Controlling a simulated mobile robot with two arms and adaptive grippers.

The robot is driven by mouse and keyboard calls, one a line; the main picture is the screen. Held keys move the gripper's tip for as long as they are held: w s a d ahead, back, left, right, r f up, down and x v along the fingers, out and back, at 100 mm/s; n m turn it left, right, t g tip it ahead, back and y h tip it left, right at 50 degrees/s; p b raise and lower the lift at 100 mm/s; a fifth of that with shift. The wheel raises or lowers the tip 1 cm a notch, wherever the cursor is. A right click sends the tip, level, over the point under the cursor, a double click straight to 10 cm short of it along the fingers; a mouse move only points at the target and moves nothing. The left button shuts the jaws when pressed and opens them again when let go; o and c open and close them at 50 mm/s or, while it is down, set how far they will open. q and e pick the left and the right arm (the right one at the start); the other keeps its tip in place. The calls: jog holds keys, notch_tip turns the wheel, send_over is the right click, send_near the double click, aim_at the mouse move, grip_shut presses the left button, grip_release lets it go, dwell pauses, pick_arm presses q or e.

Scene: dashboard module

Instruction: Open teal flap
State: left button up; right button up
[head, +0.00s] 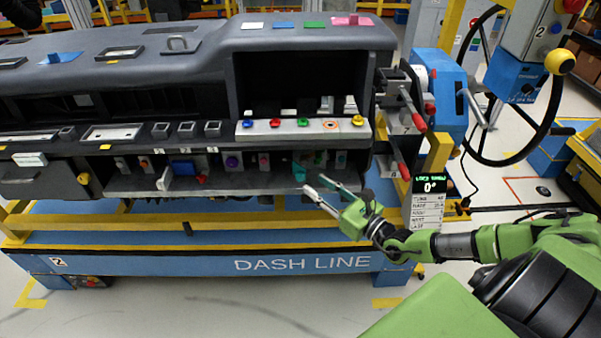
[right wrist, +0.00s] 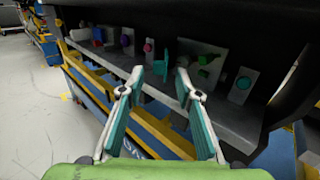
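The teal flap (head: 299,172) is a small teal plate in the lower shelf of the dashboard module (head: 214,80), toward its right end. In the right wrist view the teal flap (right wrist: 161,67) stands upright at the shelf, past my fingertips and in line with the gap between them. How far it is hinged open I cannot tell. My right gripper (head: 321,186) is open and empty, just in front of the shelf and below right of the flap. The right wrist view also shows the gripper (right wrist: 160,75) with fingers spread; contact with the flap is not visible. My left gripper is not in view.
The shelf lip (right wrist: 218,115) runs below the flap. A grey plate with a green part (right wrist: 203,62) and one with a teal knob (right wrist: 242,84) stand right of it; a pink button (right wrist: 148,48) is left. Red-handled levers (head: 415,115) and a steering wheel (head: 470,95) stand right of the module.

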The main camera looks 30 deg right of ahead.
aim_at(302, 176)
jog(key=w, duration=0.3)
jog(key=w+a, duration=0.1)
jog(key=w, duration=0.3)
jog(key=shift+w+a+p, duration=0.2)
jog(key=shift+w+p, duration=0.05)
jog(key=shift+p, duration=0.1)
